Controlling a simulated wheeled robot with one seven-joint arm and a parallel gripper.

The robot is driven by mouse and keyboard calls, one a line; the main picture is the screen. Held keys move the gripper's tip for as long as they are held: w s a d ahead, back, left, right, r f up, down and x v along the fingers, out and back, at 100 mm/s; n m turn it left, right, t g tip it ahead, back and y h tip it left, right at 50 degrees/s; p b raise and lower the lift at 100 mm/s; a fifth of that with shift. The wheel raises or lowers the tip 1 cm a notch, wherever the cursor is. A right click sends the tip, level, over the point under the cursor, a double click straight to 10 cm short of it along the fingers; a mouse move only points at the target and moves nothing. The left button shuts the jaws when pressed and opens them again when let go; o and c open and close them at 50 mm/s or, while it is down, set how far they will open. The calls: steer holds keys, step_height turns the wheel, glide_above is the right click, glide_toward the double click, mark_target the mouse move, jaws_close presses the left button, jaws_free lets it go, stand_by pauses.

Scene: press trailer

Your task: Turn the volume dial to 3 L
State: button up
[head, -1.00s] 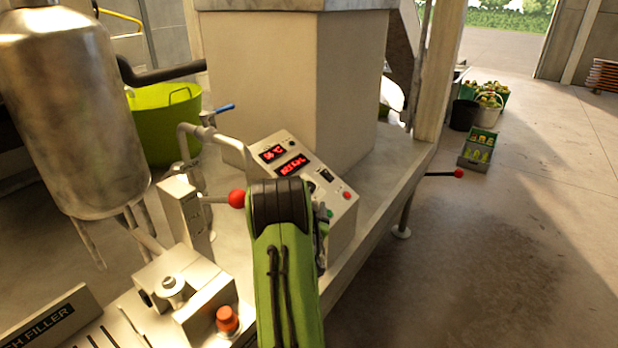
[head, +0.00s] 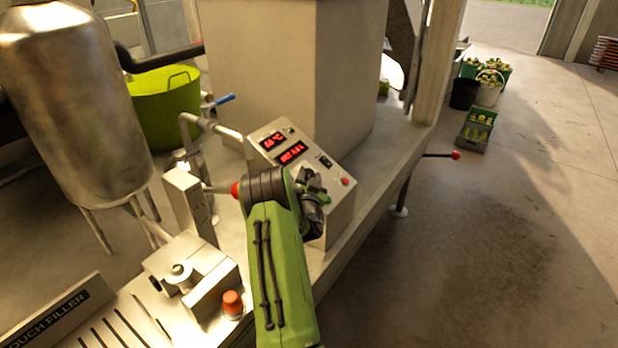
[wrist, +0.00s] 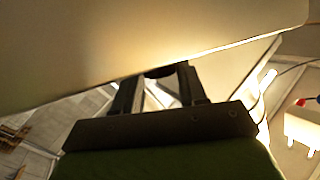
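The control box (head: 335,218) has a sloped panel with two red-lit displays (head: 290,152), whose digits are too blurred to read surely. My gripper (head: 314,198) is at the lower part of this panel, largely covered by my own arm. In the wrist view, my gripper (wrist: 158,80) has its two fingers apart, pointing at a pale panel face. A small dark round part (wrist: 159,71) shows between the fingertips; it may be the volume dial. I cannot tell whether the fingers touch it. The dial and its scale are not readable in the head view.
A red button (head: 345,182) and a dark switch (head: 325,162) sit on the panel beside my gripper. A red-knobbed lever (head: 236,189) is close to my arm's left side. A metal tank (head: 70,100) stands left.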

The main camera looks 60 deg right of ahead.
steer(key=shift+c, duration=1.3)
steer(key=shift+s+r+n+t+p, duration=0.15)
steer(key=shift+n+t+p, duration=0.25)
steer(key=shift+p, duration=0.8)
steer(key=n+t+p, duration=0.1)
steer(key=p, duration=0.2)
steer(key=shift+t+y, duration=0.3)
steer(key=n+t, duration=0.1)
steer(key=n+t+y+p, duration=0.1)
steer(key=n+p, duration=0.1)
steer(key=shift+s+d+f+t, duration=0.15)
steer(key=shift+f+t, duration=0.1)
steer(key=shift+t, duration=0.15)
steer(key=shift+s+d+f+n+t+y+p, duration=0.1)
steer(key=shift+n+t+y+p, duration=0.4)
steer(key=shift+n+t+y, duration=0.7)
steer(key=shift+t, duration=0.4)
